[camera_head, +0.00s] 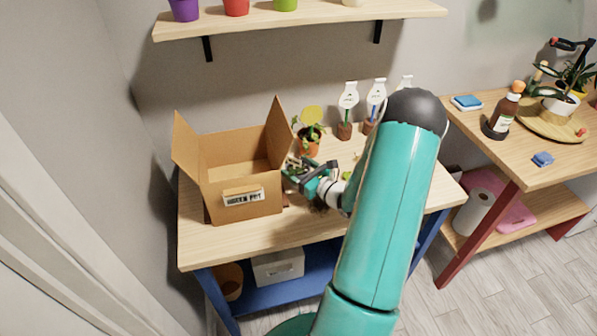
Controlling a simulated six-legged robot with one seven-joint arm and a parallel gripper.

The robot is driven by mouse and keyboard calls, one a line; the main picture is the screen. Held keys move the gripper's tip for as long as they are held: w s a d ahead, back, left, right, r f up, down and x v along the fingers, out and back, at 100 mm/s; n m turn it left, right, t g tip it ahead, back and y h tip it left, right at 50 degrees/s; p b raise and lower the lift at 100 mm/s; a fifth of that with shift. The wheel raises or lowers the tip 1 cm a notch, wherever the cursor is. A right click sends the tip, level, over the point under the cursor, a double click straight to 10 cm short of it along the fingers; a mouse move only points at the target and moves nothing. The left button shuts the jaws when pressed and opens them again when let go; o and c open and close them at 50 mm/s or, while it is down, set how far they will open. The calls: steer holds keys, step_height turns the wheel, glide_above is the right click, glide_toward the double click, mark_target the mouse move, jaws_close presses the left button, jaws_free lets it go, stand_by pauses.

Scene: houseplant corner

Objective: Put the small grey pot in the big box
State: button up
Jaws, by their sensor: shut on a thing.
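The big box (244,206) is an open brown cardboard box on the left of the wooden table, its flaps up and a white label on its front. I can see its bare inside back wall; the floor is partly hidden by the front. My gripper (309,175) is low over the table, just right of the box. It is shut on a small plant pot with green leaves showing at the jaws. The pot itself is mostly hidden by the dark fingers, so its grey colour is not clear.
An orange pot with a yellow-topped plant (307,146) stands behind my gripper. Several white plant labels (348,97) stand at the back. A shelf (300,17) with coloured pots hangs above.

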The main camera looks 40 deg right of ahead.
steer(key=shift+f, duration=0.65)
steer(key=o, duration=1.1)
steer(key=shift+f, duration=0.15)
